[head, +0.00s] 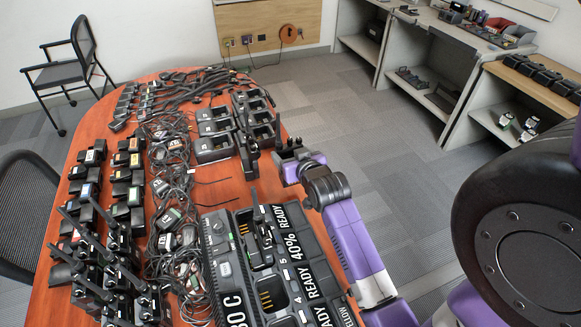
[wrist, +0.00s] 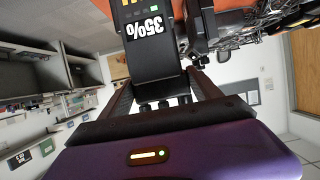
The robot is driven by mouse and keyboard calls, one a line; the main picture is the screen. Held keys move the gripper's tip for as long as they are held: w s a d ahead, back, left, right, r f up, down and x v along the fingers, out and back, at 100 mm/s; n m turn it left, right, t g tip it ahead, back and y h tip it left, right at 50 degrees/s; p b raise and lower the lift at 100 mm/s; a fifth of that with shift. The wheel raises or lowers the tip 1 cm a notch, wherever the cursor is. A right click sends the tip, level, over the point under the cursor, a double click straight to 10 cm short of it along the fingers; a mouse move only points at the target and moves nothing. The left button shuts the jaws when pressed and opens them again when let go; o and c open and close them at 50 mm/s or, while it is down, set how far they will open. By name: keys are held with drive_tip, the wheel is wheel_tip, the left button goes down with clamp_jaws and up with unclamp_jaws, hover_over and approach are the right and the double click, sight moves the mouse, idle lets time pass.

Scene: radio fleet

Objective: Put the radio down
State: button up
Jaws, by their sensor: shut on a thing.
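The radio (head: 250,158) is black and upright, with its antenna pointing up, at the table's right side in the head view. In the wrist view the radio (wrist: 151,62) fills the top middle, with a 35% label that appears upside down and small knobs at its lower end. My gripper (head: 279,158) reaches in from the right and is shut on the radio; its dark fingers (wrist: 163,95) also show in the wrist view. Whether the radio's base touches the table is hard to tell.
A multi-slot charger bank (head: 217,258) with READY labels stands on the orange table (head: 75,142) in front. Single chargers (head: 213,148) stand behind the radio. Tangled cables, batteries and several other radios (head: 105,270) crowd the left. A small bare strip lies near the radio.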

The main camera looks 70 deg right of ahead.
drive_tip(key=shift+f, duration=2.65)
drive_tip(key=shift+f, duration=0.15)
drive_tip(key=o, duration=1.9)
drive_tip(key=shift+c, duration=0.2)
drive_tip(key=shift+r, duration=0.2)
drive_tip(key=v, duration=1.2)
drive_tip(key=shift+b, duration=0.4)
